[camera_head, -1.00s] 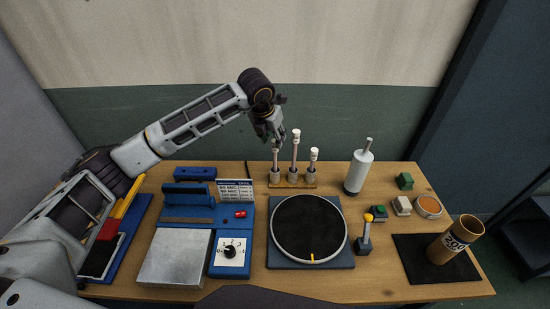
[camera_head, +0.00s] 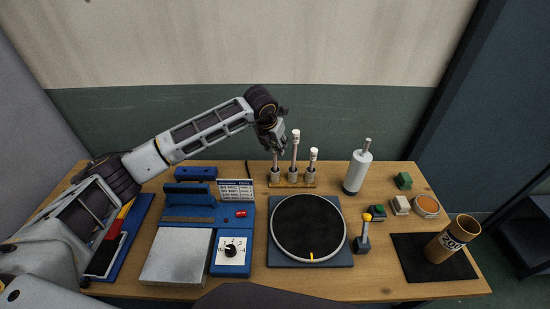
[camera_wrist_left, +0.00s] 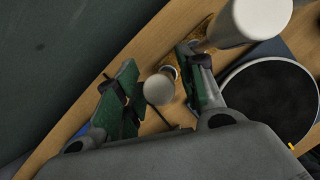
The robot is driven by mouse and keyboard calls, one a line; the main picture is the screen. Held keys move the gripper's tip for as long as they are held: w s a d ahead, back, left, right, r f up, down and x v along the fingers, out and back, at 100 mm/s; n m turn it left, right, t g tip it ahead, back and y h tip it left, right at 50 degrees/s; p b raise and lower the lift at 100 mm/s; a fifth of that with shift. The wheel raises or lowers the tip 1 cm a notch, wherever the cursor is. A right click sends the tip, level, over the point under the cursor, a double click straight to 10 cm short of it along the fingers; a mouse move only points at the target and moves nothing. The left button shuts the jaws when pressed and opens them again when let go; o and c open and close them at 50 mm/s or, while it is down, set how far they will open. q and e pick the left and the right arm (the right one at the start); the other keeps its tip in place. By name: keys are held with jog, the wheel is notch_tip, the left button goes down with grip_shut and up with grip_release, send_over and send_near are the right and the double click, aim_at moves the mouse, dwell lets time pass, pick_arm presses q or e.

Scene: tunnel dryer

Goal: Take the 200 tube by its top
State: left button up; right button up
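A wooden rack (camera_head: 295,184) holds three white-capped tubes of different heights; I cannot read any marking on them. My left gripper (camera_head: 278,149) is open at the leftmost rack tube (camera_head: 275,174), hiding its top in the head view. In the left wrist view this tube's round pale cap (camera_wrist_left: 158,88) shows between the spread green-padded fingers, with gaps on both sides. The tall middle tube (camera_head: 294,150) stands close beside the gripper; the right tube (camera_head: 313,160) is farther off. My right gripper is out of view.
A round black plate (camera_head: 309,228) is in front of the rack. A white bottle (camera_head: 358,172) stands right of it. A blue device with a dial (camera_head: 231,252) and a small chart (camera_head: 236,189) are at the left.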

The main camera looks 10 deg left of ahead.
aim_at(275, 162)
pick_arm(q)
jog(key=p+x, duration=0.1)
jog(key=x, duration=0.2)
jog(key=shift+f, duration=0.2)
dwell(0.3)
jog(key=c, duration=0.8)
